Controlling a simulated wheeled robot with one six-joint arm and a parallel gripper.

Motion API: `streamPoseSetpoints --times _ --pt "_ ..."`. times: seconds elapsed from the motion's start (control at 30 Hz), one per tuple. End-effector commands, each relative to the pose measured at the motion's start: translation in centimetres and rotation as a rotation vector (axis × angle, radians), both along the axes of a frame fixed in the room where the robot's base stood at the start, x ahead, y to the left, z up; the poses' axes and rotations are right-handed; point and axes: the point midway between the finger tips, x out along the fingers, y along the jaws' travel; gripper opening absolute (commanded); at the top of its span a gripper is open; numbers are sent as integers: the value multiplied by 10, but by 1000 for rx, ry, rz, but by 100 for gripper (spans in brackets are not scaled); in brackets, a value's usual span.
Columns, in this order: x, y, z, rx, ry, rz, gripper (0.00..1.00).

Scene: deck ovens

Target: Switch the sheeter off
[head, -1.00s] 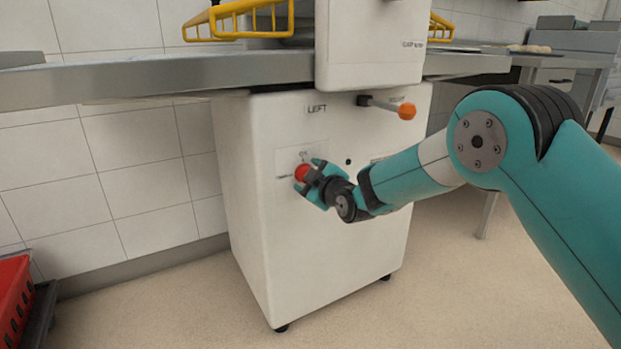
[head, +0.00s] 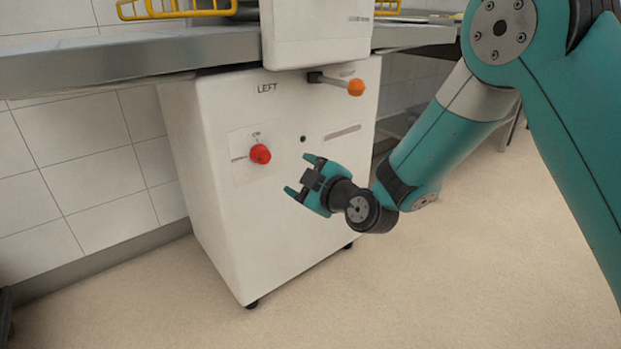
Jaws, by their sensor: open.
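The sheeter (head: 230,215) is a white cabinet on small feet under a steel table. A small dark green lamp (head: 303,139) is right of the knob and looks unlit. My gripper (head: 298,177) is open and empty, to the lower right of the knob and apart from it. I cannot tell the knob's exact setting at this size.
A lever with an orange ball (head: 356,88) sticks out at the upper right of the cabinet, below the sheeter's head (head: 315,35). The floor (head: 420,290) in front is clear.

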Motion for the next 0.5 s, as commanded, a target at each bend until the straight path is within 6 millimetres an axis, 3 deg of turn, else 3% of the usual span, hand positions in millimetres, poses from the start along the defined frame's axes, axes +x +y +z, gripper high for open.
streamPoseSetpoints --times 0.2,0.5 --pt "-18 -13 1 0 -2 0 69" --pt "-20 -14 3 0 -1 1 69"
